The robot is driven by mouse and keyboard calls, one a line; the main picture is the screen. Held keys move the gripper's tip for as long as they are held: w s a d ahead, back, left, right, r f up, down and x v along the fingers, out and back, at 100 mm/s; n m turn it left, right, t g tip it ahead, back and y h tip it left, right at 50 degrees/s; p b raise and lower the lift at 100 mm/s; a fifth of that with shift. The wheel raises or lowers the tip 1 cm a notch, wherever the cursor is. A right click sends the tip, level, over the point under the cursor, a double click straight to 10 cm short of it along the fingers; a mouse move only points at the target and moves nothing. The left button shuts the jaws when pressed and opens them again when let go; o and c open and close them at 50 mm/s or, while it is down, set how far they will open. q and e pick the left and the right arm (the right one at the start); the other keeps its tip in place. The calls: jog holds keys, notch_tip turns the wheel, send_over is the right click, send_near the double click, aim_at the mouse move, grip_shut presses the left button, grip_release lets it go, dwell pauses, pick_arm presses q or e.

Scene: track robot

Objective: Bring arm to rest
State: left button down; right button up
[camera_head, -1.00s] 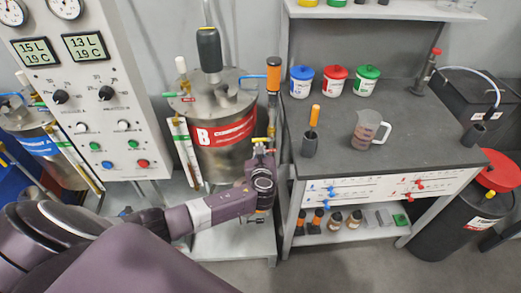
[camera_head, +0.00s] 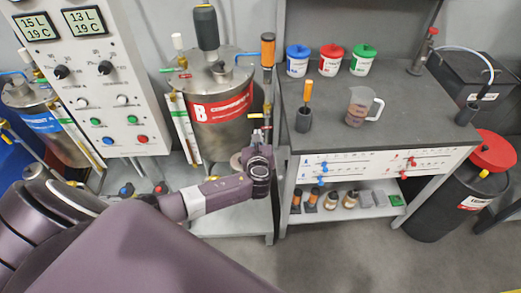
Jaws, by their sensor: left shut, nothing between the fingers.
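My left arm reaches in from the lower left, and its wrist is in front of the stand below the steel tank B (camera_head: 222,112). My left gripper (camera_head: 258,136) is small in the picture, shut and empty, just in front of the tank's right edge. It is close to the yellow outlet valve (camera_head: 256,116); I cannot tell whether they touch. My right gripper is not in view.
A grey workbench (camera_head: 400,128) stands to the right, with a measuring jug (camera_head: 360,106) and a black holder (camera_head: 303,121) on it. A control panel (camera_head: 87,85) is at the left. A black drum (camera_head: 440,212) with a red lid stands at the right. The floor in front is clear.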

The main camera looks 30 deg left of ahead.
pick_arm(q)
jog(key=s+d+n+g+h, duration=0.3)
jog(key=s+d+n, duration=0.2)
jog(key=s+n, duration=0.55)
jog(key=s+d+n+g+h, duration=0.25)
jog(key=s+d+n, duration=0.35)
jog(key=s, duration=0.7)
jog(key=s+d+n+g+h, duration=0.3)
jog(key=s+d+n, duration=0.1)
jog(key=s+n, duration=0.7)
notch_tip(320, 180, down, 26)
jog(key=s+m+g+b, duration=0.1)
jog(key=s+b, duration=0.1)
jog(key=s+a+f+g+b, duration=0.1)
jog(key=s+a+f, duration=0.2)
jog(key=s+f, duration=1.4)
jog(key=shift+s+a+f+y, duration=0.2)
jog(key=shift+f+y, duration=0.25)
jog(key=shift+f, duration=0.35)
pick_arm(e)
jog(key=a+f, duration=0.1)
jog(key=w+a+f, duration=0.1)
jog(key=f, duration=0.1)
